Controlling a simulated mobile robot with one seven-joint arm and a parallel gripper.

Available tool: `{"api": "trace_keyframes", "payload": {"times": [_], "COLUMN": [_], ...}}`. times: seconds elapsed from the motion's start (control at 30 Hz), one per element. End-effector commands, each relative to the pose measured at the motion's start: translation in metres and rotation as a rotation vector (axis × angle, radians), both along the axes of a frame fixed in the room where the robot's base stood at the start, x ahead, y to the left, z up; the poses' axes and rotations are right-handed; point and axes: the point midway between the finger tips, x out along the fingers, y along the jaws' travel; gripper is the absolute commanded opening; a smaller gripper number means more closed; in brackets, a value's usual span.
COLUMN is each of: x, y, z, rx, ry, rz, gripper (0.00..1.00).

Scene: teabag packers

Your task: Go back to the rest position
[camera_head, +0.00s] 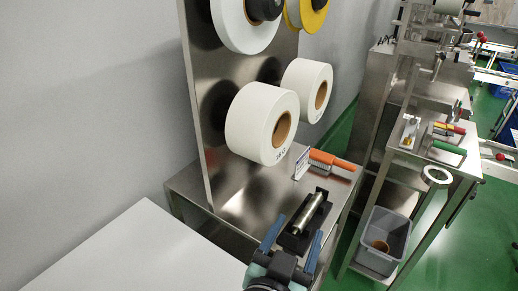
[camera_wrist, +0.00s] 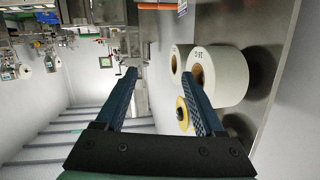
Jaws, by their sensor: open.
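My gripper (camera_head: 291,242) shows at the bottom of the head view, with two blue fingers spread apart and nothing between them. It is in front of a black holder with a metal roller (camera_head: 306,214) on the steel table (camera_head: 185,187). In the wrist view my gripper (camera_wrist: 163,84) is also open and empty. White paper rolls (camera_wrist: 222,77) hang to the right of its fingers there. The same large white roll (camera_head: 262,124) is on the steel panel in the head view.
The upright steel panel (camera_head: 205,110) carries several rolls, one with a yellow rim (camera_head: 312,15). An orange-handled tool (camera_head: 332,160) lies on the table. A white surface (camera_head: 135,255) is at lower left. A grey bin (camera_head: 383,240) stands at right beneath another bench. Green floor (camera_head: 470,235) is open at lower right.

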Motion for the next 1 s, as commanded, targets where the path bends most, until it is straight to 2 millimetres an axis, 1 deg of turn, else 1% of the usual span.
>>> {"api": "trace_keyframes", "payload": {"times": [0.03,0.07,0.1,0.13,0.17,0.2,0.27,0.3,0.37,0.4,0.47,0.5,0.6,0.7,0.77,0.87,1.0], "x": [0.009,0.013,0.019,0.022,0.025,0.027,0.027,0.024,0.017,0.01,-0.003,-0.013,-0.037,-0.056,-0.063,-0.069,-0.069], "y": [0.003,0.006,0.01,0.013,0.016,0.02,0.027,0.031,0.037,0.041,0.047,0.05,0.056,0.06,0.062,0.063,0.063], "z": [0.033,0.05,0.076,0.096,0.118,0.148,0.195,0.225,0.271,0.3,0.34,0.364,0.411,0.44,0.45,0.456,0.456], "rx": [-0.003,-0.008,-0.016,-0.023,-0.031,-0.045,-0.071,-0.089,-0.121,-0.144,-0.18,-0.202,-0.255,-0.292,-0.306,-0.317,-0.318], "ry": [-0.058,-0.089,-0.136,-0.173,-0.216,-0.272,-0.364,-0.425,-0.519,-0.581,-0.671,-0.727,-0.845,-0.924,-0.953,-0.974,-0.975], "rz": [0.027,0.044,0.07,0.09,0.11,0.138,0.178,0.203,0.237,0.257,0.282,0.296,0.319,0.332,0.337,0.338,0.339], "gripper": [0.71,0.71,0.71,0.71,0.71,0.71,0.71,0.71,0.71,0.71,0.71,0.71,0.71,0.71,0.71,0.71,0.71]}}
